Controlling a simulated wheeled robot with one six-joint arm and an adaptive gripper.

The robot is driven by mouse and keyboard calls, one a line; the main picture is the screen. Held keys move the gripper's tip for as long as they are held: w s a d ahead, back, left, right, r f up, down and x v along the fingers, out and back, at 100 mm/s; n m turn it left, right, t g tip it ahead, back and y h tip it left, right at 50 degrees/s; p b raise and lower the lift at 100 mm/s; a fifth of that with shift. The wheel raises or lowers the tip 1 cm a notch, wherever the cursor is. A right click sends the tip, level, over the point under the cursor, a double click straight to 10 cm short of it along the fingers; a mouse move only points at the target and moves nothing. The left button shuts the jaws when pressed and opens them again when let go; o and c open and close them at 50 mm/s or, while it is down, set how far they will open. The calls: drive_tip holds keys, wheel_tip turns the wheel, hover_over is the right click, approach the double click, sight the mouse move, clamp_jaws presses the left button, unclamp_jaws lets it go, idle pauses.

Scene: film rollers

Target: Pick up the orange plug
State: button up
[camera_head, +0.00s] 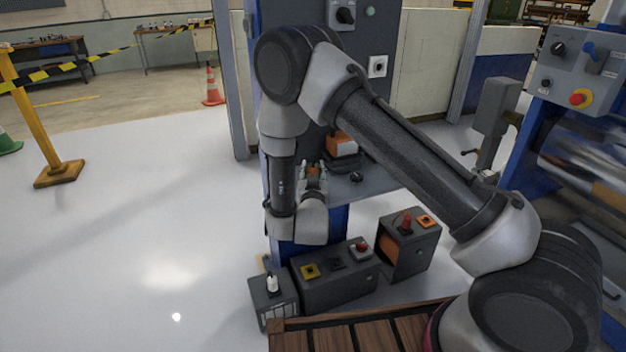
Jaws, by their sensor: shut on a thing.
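My gripper (313,169) is near the middle of the picture, with its fingers pointing up and away, in front of the grey shelf of the blue machine. It is shut on a small orange-red thing, the orange plug (314,171), of which only a little shows between the fingertips. The plug is small and partly hidden by the fingers. I cannot tell whether it touches anything behind it.
An orange-and-white block (342,145) sits behind my gripper. Below are grey boxes: one with a white plug (272,283), one with yellow and red-white tops (335,275), one with a red plug (407,222) and an orange square. A slatted wooden surface (335,338) is in front.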

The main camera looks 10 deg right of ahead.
drive_tip(key=shift+r, duration=0.15)
wheel_tip(320, 180, up, 10)
drive_tip(key=shift+f, duration=0.1)
idle(0.4)
